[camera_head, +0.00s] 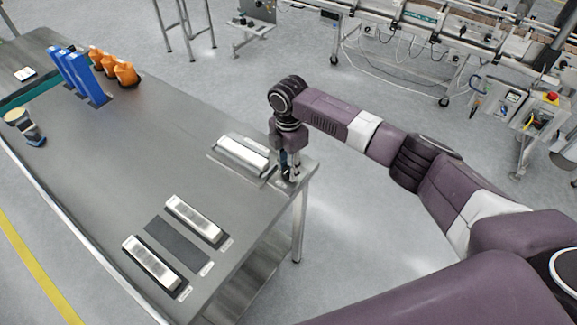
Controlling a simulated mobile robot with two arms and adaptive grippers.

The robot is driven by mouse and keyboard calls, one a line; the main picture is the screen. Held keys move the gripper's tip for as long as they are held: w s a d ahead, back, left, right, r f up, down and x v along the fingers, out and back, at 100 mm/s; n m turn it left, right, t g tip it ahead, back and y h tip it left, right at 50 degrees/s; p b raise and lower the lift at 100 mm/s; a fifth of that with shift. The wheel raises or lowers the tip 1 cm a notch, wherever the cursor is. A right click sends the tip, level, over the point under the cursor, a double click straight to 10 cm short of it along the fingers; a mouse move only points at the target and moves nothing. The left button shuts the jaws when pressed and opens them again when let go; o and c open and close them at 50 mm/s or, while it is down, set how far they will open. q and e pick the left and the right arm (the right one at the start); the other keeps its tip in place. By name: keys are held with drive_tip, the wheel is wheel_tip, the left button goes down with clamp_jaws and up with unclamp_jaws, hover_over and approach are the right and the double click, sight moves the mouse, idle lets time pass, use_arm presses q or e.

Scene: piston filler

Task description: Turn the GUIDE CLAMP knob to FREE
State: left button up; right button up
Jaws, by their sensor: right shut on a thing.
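My right gripper (287,168) points down at the right corner of the metal table (118,145), at the end of the purple arm. It is shut on a small dark thing at the table edge, which appears to be the GUIDE CLAMP knob. The fingers mostly hide the knob, and neither its pointer nor any FREE marking can be read. A long silver block (243,153) on a plate lies just left of the gripper. My left gripper is not in view.
Two silver blocks (196,219) (152,263) flank a dark grey strip (177,243) near the table's front. Blue holders (83,75), orange bottles (125,74) and a dark scanner-like object (31,128) are at the far left. A conveyor (415,45) stands behind, across open floor.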

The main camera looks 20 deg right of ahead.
sight(288, 170)
drive_tip(key=shift+o, duration=0.2)
drive_tip(key=shift+w+r+n, duration=0.15)
drive_tip(key=shift+n, duration=0.25)
drive_tip(key=o, duration=1.1)
wheel_tip(288, 170, up, 12)
drive_tip(key=shift+f, duration=0.1)
